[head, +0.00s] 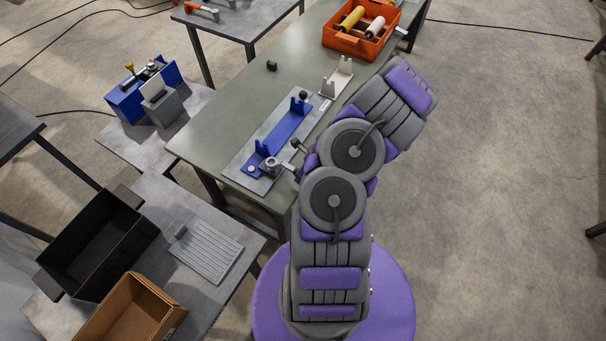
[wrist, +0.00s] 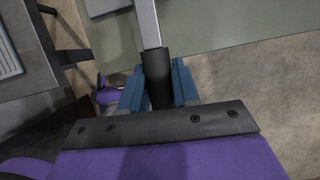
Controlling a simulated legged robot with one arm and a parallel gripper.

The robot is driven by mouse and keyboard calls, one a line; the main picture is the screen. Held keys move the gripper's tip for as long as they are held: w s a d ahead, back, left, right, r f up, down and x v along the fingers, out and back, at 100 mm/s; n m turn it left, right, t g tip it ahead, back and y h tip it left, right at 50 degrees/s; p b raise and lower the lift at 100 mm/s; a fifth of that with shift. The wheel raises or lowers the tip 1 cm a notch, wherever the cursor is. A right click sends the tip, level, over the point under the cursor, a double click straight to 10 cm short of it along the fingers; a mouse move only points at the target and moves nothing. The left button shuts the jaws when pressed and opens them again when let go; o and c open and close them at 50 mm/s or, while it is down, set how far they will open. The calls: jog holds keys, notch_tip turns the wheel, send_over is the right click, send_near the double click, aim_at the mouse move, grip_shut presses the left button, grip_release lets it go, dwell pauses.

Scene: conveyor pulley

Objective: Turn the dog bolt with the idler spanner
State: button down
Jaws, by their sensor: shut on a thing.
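My gripper (wrist: 158,92) is shut on the black handle (wrist: 157,72) of the idler spanner, with a blue finger on each side. Its flat grey shank (wrist: 148,24) runs out of the top of the wrist view, so the working end is hidden there. In the head view my arm hides the gripper. A grey metal piece with a round head (head: 271,163) sits at the near end of the blue bracket (head: 275,136). I cannot tell whether this is the dog bolt, its clamp or the spanner's end. Contact between spanner and bolt cannot be made out.
The bracket's grey plate lies on the long green table (head: 237,104). A cream cradle (head: 336,78) and an orange bin (head: 345,42) with rollers stand farther back. A small black block (head: 272,66) lies alone. Black (head: 98,240) and brown (head: 128,312) boxes stand at lower left.

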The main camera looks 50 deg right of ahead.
jog(key=shift+r+p, duration=1.35)
jog(key=shift+r, duration=0.1)
jog(key=shift+a+r+p, duration=0.1)
jog(key=shift+p, duration=0.55)
notch_tip(320, 180, down, 3)
jog(key=shift+r+b, duration=0.2)
jog(key=shift+b, duration=0.7)
jog(key=shift+f, duration=0.1)
jog(key=shift+f, duration=0.65)
